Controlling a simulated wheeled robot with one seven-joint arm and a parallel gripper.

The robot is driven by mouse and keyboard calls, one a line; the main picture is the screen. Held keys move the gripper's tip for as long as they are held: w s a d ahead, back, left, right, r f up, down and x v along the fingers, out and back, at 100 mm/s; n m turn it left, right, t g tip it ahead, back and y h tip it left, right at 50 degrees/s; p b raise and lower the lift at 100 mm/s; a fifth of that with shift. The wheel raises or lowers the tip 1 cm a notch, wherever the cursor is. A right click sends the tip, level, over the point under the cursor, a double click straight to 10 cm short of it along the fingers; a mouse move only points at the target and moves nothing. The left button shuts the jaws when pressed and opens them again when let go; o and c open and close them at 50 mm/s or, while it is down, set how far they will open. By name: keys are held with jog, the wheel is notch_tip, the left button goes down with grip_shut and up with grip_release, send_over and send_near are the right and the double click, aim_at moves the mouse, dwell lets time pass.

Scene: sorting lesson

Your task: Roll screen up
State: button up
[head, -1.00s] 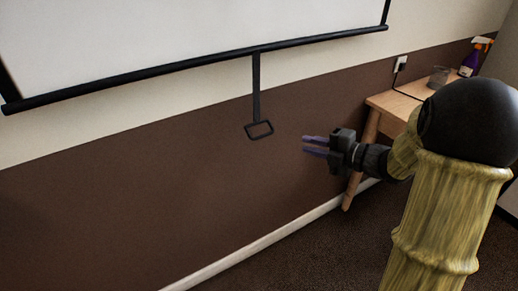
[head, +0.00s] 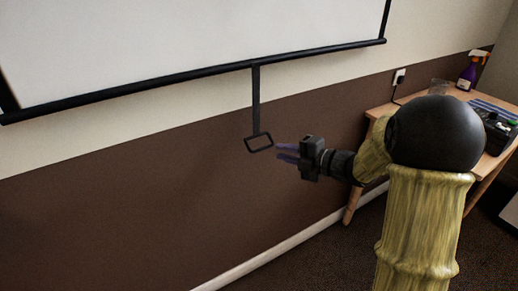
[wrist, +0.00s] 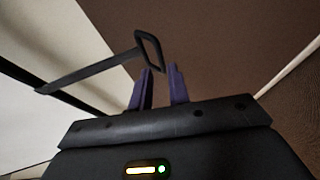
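The white projection screen (head: 170,40) hangs pulled down on the wall, with a black bottom bar (head: 190,78). A dark strap (head: 256,100) hangs from the bar and ends in a black rectangular pull handle (head: 259,143). In the wrist view the handle (wrist: 150,50) is just beyond the fingertips, slightly left of centre. My gripper (head: 287,152) is just right of the handle in the head view. Its two purple fingers are apart with nothing between them, and they also show in the wrist view (wrist: 160,76). The handle appears close to the tips but not between the fingers.
A wooden table (head: 380,118) stands at the right against the wall, partly hidden by my arm. The floor below the screen is clear.

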aim_at(266, 148)
jog(key=b+x, duration=0.1)
jog(key=x, duration=0.8)
jog(key=shift+w+a, duration=0.1)
jog(key=shift+a, duration=0.05)
jog(key=shift+c, duration=0.5)
grip_shut()
